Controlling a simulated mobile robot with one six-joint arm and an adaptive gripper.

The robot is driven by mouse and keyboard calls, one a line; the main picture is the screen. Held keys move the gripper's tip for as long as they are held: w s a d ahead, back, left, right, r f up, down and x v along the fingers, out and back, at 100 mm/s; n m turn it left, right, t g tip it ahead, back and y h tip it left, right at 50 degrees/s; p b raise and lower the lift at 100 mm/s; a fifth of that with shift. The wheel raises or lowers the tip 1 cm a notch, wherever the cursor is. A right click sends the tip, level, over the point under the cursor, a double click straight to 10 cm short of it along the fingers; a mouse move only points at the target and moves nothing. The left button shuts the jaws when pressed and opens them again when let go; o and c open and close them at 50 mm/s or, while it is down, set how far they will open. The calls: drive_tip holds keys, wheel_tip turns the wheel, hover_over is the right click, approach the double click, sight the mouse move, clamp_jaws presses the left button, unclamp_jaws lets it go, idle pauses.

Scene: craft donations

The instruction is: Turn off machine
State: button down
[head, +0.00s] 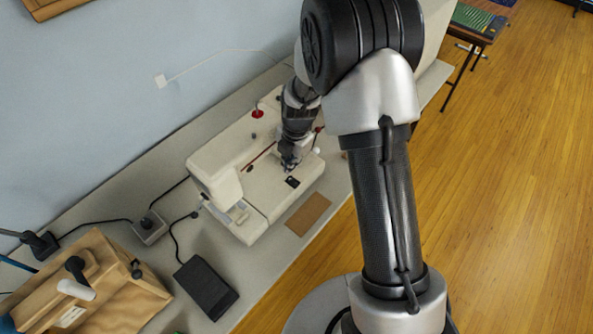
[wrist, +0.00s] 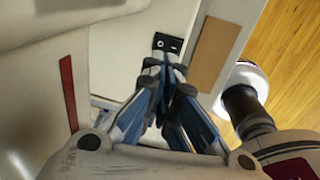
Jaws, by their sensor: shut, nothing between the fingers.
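A white sewing machine (head: 225,165) stands on the long pale table in the head view. A small black switch panel (head: 292,182) is on its front side, near the right end. The panel (wrist: 167,43) also shows in the wrist view, with small white marks that I cannot read. My gripper (head: 290,163) is over the right part of the machine, just behind the panel. In the wrist view my gripper (wrist: 170,70) has its fingertips together, empty, right beside the panel's lower edge. I cannot tell whether they touch it.
A brown card (head: 308,213) lies on the table in front of the machine. The wooden floor (head: 500,200) at the right is clear.

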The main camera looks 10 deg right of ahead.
wheel_tip(320, 180, up, 6)
drive_tip(key=a+p, duration=0.1)
drive_tip(key=shift+w+r, duration=0.2)
drive_tip(key=shift+w, duration=0.15)
drive_tip(key=s+d+r+m+t, duration=0.1)
drive_tip(key=s+r+m, duration=0.5)
drive_tip(key=r, duration=0.3)
drive_tip(key=s+d+r+m+t, duration=0.1)
drive_tip(key=s+r+m, duration=0.55)
drive_tip(key=r, duration=0.25)
drive_tip(key=s+d+r+m+t, duration=0.1)
drive_tip(key=s+r+m, duration=0.3)
drive_tip(key=s+m, duration=0.8)
drive_tip(key=shift+s+m+h, duration=0.35)
drive_tip(key=shift+s+h, duration=0.05)
drive_tip(key=shift+s, duration=1.55)
drive_tip(key=shift+d, duration=0.1)
